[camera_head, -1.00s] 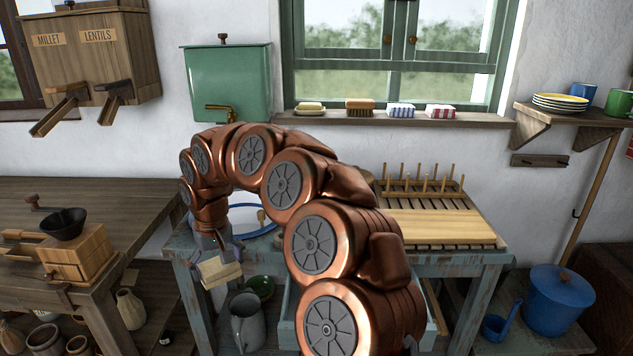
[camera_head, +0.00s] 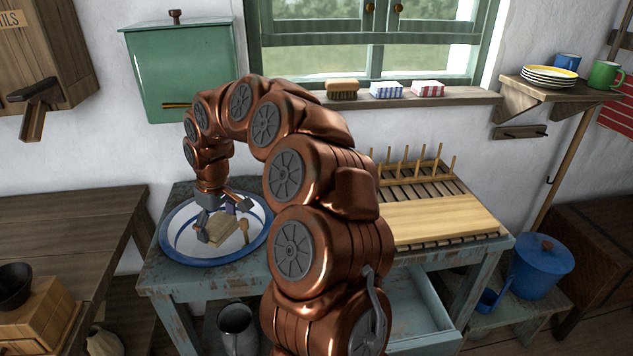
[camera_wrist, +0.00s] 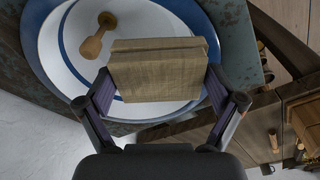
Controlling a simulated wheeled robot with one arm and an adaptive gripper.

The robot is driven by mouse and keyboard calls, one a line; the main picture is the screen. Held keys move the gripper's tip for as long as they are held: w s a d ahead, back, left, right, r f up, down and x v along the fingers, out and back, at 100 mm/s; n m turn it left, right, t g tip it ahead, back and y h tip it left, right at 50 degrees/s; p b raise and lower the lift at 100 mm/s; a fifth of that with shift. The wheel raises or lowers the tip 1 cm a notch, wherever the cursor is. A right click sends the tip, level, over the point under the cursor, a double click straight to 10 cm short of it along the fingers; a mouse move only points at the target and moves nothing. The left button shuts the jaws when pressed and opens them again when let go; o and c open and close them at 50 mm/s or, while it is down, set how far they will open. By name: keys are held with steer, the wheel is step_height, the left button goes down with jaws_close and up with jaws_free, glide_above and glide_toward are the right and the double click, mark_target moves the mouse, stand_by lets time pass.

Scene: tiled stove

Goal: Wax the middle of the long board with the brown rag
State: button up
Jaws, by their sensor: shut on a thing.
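My gripper (camera_head: 223,222) is shut on a folded, tan-brown cloth, the brown rag (camera_wrist: 158,75), a flat block with a woven look. Its fingers press on two opposite sides in the wrist view. In the head view the gripper and rag hang over the white basin with a blue rim (camera_head: 172,245); whether the rag touches the basin I cannot tell. The long board (camera_head: 440,217), pale and flat, lies on the slatted rack to the right of my arm. My arm hides its left end.
A wooden tool with a knobbed end (camera_wrist: 97,38) lies in the basin. Upright pegs (camera_head: 420,163) stand behind the board. The blue-grey table (camera_head: 180,285) has an open drawer (camera_head: 415,310) below the board. A green tank (camera_head: 180,70) hangs behind the basin.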

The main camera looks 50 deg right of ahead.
steer(key=s+d+r+n+p, duration=0.2)
steer(key=s+d+n+p, duration=0.25)
steer(key=s+d, duration=0.4)
steer(key=s+d+r+n+p, duration=0.3)
steer(key=s+d+p, duration=0.3)
steer(key=d, duration=0.6)
steer(key=shift+g+y, duration=0.3)
steer(key=shift+y, duration=0.1)
steer(key=shift+w+f, duration=0.15)
steer(key=shift+f, duration=1.4)
steer(key=shift+w+f, duration=0.15)
steer(key=shift+f, duration=1.35)
steer(key=shift+s+a+f+b, duration=0.1)
steer(key=shift+f+b, duration=0.5)
steer(key=shift+b, duration=0.25)
step_height(320, 180, up, 7)
stand_by(0.7)
steer(key=shift+m, duration=0.25)
stand_by(0.4)
